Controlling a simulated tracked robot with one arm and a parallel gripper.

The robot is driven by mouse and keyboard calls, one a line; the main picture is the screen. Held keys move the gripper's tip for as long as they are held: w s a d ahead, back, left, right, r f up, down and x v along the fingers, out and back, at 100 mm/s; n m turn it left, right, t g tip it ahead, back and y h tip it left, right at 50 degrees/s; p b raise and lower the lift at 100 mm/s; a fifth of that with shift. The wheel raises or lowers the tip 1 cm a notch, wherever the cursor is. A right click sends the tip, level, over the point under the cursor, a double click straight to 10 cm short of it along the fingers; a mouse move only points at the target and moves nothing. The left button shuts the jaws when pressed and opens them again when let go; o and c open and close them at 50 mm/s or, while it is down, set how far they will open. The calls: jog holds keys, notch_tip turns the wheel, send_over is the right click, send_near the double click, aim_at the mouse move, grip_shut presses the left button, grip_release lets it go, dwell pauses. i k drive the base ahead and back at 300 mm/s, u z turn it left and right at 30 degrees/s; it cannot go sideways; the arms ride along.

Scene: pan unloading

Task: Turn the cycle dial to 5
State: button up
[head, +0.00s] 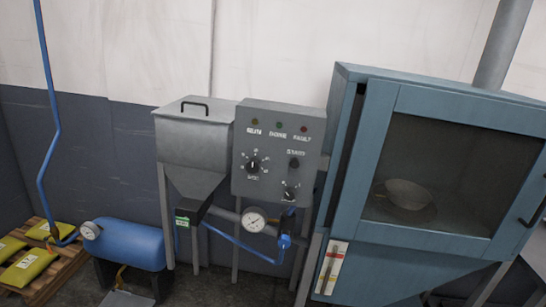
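A grey control panel (278,152) stands on legs in the middle of the head view. A black dial with a ring of white marks (252,166) sits on its left side, and the label under it is too small to read for certain. The marks and the pointer setting are too small to tell. A smaller black knob (294,163) is at the right, and another black knob with marks (290,194) is at the lower right. Three small indicator lamps run along the top. My gripper is not in view.
A blue cabinet (360,230) with a window stands close on the right, a pan-like dish behind the glass. A grey hopper (193,140) adjoins the panel's left. A gauge (253,220) and blue hose are below. A blue tank (130,246) and pallet (68,268) with yellow bags are at left.

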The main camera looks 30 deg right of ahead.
aim_at(254, 165)
jog(key=z, duration=0.5)
jog(key=i, duration=0.85)
jog(key=z, duration=0.65)
